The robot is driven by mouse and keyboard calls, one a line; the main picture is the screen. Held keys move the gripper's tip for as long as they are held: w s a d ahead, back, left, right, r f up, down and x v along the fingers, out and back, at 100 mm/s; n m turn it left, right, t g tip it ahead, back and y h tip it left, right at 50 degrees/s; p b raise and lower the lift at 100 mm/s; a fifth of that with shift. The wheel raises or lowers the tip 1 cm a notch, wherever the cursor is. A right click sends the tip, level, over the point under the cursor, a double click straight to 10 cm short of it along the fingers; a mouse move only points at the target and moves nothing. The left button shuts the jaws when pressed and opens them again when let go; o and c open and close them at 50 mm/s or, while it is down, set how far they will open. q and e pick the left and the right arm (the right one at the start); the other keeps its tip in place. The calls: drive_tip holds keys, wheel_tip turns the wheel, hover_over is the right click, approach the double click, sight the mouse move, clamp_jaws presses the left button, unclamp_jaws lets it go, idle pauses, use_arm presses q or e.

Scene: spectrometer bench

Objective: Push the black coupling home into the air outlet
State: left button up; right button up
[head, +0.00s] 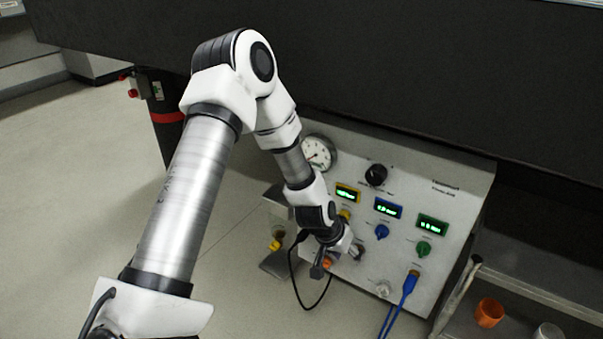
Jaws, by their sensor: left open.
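My left gripper (338,262) is at the lower left of the grey gas panel (450,205), close to its front face. It is small and partly hidden by its own wrist. A dark piece (317,271) shows beside its fingers; I cannot tell whether this is the black coupling or a finger. A thin black line (306,307) hangs in a loop below it. The air outlet cannot be told apart from the other fittings here, and how the coupling sits is not visible. My right gripper is not in view.
The panel carries a gauge (319,152), a black knob (376,175), yellow, blue (382,231) and green (424,248) knobs, and a pale fitting (383,289). A blue hose (408,290) is plugged in at lower right. An orange cup (489,313) stands on a shelf.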

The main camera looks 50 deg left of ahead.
use_arm(q)
drive_tip(key=w+d+r+p+v, duration=0.1)
drive_tip(key=p+v, duration=0.5)
drive_tip(key=v, duration=0.1)
drive_tip(key=s+d+f+m+g, duration=0.1)
drive_tip(key=s+d+f, duration=0.2)
drive_tip(key=s, duration=0.4)
drive_tip(key=s+d+f+m+g+y+p, duration=0.1)
drive_tip(key=s+d+f+g, duration=0.1)
drive_tip(key=s, duration=0.6)
drive_tip(key=s+d+f+g+p, duration=0.1)
drive_tip(key=s+d+f+g, duration=0.1)
drive_tip(key=s+d+f, duration=0.2)
drive_tip(key=s+f, duration=0.2)
drive_tip(key=s, duration=0.2)
drive_tip(key=shift+f+m+y, duration=0.15)
drive_tip(key=shift+m+y, duration=0.15)
drive_tip(key=shift+m, duration=0.1)
drive_tip(key=shift+s, duration=0.1)
